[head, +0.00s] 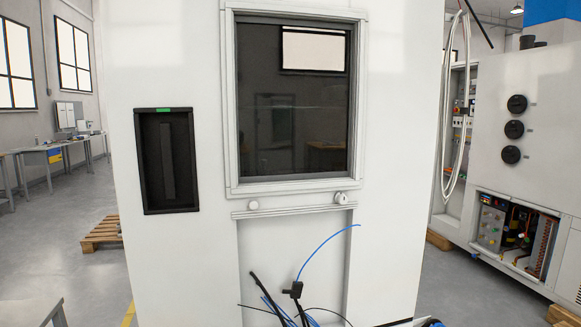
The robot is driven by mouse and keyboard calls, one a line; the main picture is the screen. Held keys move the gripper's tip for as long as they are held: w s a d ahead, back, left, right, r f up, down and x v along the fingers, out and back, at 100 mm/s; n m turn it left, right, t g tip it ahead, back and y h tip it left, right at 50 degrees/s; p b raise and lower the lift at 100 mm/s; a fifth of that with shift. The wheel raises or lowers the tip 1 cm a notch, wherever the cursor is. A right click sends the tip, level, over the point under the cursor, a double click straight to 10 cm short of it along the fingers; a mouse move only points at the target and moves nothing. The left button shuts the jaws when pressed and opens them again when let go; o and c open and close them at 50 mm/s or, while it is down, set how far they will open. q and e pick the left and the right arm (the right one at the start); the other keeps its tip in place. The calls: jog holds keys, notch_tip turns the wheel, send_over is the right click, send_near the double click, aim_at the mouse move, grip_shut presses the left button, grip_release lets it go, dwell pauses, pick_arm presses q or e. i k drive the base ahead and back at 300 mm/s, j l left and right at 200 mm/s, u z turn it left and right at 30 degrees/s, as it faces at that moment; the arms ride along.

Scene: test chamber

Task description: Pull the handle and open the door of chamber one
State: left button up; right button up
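The white chamber (398,150) fills the middle of the head view. Its front has a large dark window (290,130) in a pale frame, showing reflections of a room. Left of the window is a tall black recess (143,190) with a green label at its top. A dark vertical bar, which looks like the handle (168,160), stands inside it. I see no open gap at the door, which appears closed. No number shows on the chamber. Neither of my grippers is in view, and nothing touches the handle.
Black and blue cables (328,240) rise at the bottom centre before the chamber's lower panel. Two round knobs sit below the window. A wooden pallet (102,233) lies at left on open floor. A cabinet (545,130) with black dials and an open lower bay stands at right.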

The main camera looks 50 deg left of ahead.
aim_at(201, 257)
jog(key=u, duration=0.4)
jog(key=j+u, duration=0.1)
jog(key=u, duration=0.75)
jog(key=i+u, duration=0.1)
jog(key=u, duration=0.3)
